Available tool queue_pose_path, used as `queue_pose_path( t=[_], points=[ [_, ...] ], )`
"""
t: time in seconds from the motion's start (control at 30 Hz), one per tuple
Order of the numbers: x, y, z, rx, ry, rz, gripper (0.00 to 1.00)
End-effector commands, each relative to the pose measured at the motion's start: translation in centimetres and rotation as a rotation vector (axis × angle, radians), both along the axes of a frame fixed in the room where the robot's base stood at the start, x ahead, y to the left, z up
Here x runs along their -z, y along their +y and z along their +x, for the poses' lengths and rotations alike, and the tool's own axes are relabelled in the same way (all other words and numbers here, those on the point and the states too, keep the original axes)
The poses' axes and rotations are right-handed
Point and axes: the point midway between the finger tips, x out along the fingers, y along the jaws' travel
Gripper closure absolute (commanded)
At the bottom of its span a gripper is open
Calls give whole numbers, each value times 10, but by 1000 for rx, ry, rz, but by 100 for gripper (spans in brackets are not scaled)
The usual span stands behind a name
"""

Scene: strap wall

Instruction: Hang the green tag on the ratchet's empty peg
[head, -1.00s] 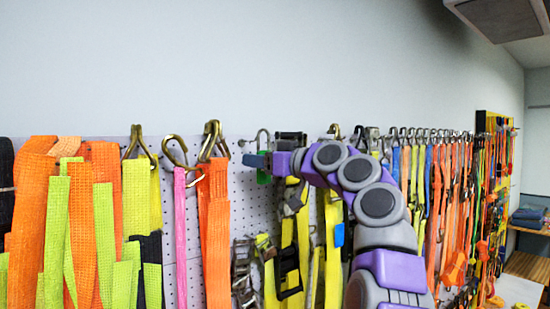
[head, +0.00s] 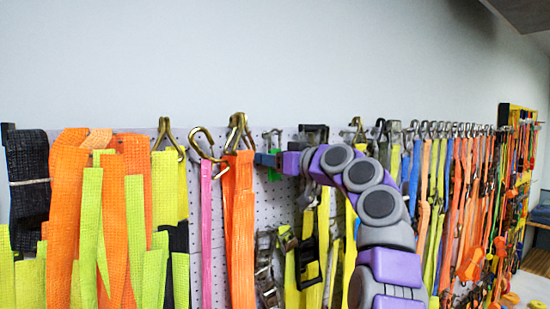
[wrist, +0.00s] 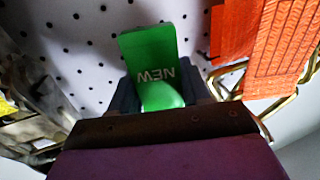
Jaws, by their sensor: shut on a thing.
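The green tag (wrist: 148,57) shows in the wrist view with the word NEW on it, upside down in the picture. My gripper (wrist: 163,95) is shut on it. In the head view my gripper (head: 270,159) is close to the pegboard, right of the orange strap with the brass hook. Only a bit of the green tag (head: 273,175) shows there, below the jaws. Ratchet buckles (head: 265,270) hang lower on the board beneath my gripper. The ratchet's empty peg cannot be made out clearly in either view.
The orange strap (head: 240,220) hangs close beside my gripper on the left. Yellow straps with black buckles (head: 307,265) hang to its right, partly behind my arm. Bare white pegboard (wrist: 70,35) shows around the tag. Many straps on hooks fill the board on both sides.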

Motion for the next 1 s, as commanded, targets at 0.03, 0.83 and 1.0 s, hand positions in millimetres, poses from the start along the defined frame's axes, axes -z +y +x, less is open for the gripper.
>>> queue_pose_path(
  t=[0.03,0.83,1.0],
  points=[
    [0,2,-1,-6,1,0,84],
    [1,0,2,-2,1,1,24],
    [1,-1,2,0,1,2,24]
  ],
)
